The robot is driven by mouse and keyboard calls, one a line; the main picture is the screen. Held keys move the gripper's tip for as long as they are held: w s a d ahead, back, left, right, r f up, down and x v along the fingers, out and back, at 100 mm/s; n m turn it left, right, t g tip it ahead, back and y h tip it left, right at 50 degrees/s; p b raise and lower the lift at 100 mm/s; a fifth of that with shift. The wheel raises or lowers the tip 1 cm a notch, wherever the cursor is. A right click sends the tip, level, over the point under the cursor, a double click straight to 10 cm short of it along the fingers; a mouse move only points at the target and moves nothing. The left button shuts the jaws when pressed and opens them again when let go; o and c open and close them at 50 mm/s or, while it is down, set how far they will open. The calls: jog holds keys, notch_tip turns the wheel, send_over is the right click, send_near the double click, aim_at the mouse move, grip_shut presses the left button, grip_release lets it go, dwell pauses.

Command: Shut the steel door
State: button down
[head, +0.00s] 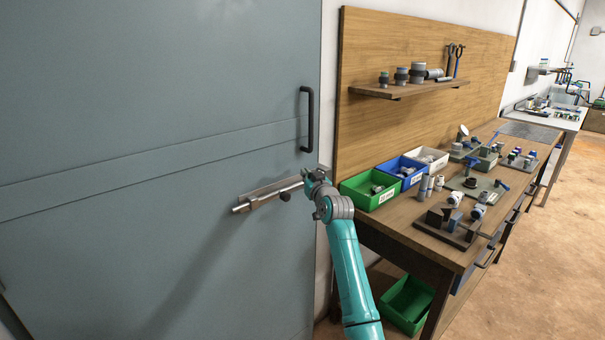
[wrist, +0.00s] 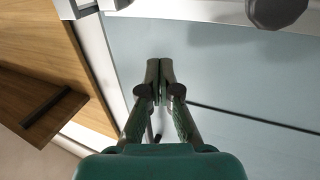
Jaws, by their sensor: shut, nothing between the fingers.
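The steel door (head: 150,110) is a large grey-blue panel filling the left of the head view. Its right edge lies beside the white frame, and I cannot tell whether a gap remains. A black upright handle (head: 308,120) is near that edge. Below it is a metal slide bolt (head: 262,196) with a dark round knob (head: 285,196). My gripper (head: 313,177) is at the bolt's right end and partly hides it. In the wrist view my gripper (wrist: 160,68) is shut and empty in front of the door (wrist: 225,75), with the knob (wrist: 276,10) at the top right.
A wooden workbench (head: 405,225) with a green bin (head: 368,191), a blue bin (head: 403,168) and pipe fittings stands close right of my arm. A shelf (head: 405,88) is on the wooden backboard. Another green bin (head: 408,303) lies under the bench. Floor is open at far right.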

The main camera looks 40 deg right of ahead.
jog(key=s, duration=0.9)
jog(key=shift+d, duration=0.2)
jog(key=s+a+f, duration=0.4)
jog(key=a+f, duration=0.3)
jog(key=f, duration=0.2)
jog(key=s+a+f, duration=0.4)
jog(key=a+f, duration=0.2)
jog(key=f, duration=0.3)
jog(key=s+a+f+g+y, duration=0.1)
jog(key=s+a+f, duration=0.45)
jog(key=s, duration=0.25)
jog(key=s+a+f+y, duration=0.1)
jog(key=s+a+f, duration=0.3)
jog(key=s+a, duration=0.3)
jog(key=s+a+f+n+y, duration=0.1)
jog(key=s+a, duration=0.3)
jog(key=s, duration=0.4)
jog(key=s+a+f+n, duration=0.1)
jog(key=s+a, duration=0.3)
jog(key=s, duration=0.5)
jog(key=s+a+r+n+y, duration=0.1)
jog(key=s+r, duration=0.3)
jog(key=s, duration=0.4)
jog(key=s+a+r+g+y, duration=0.1)
jog(key=s+a+r, duration=0.3)
jog(key=s, duration=0.5)
jog(key=shift+s+a+n+y, duration=0.15)
jog(key=shift+s+n+y, duration=0.05)
jog(key=shift+n+y, duration=0.2)
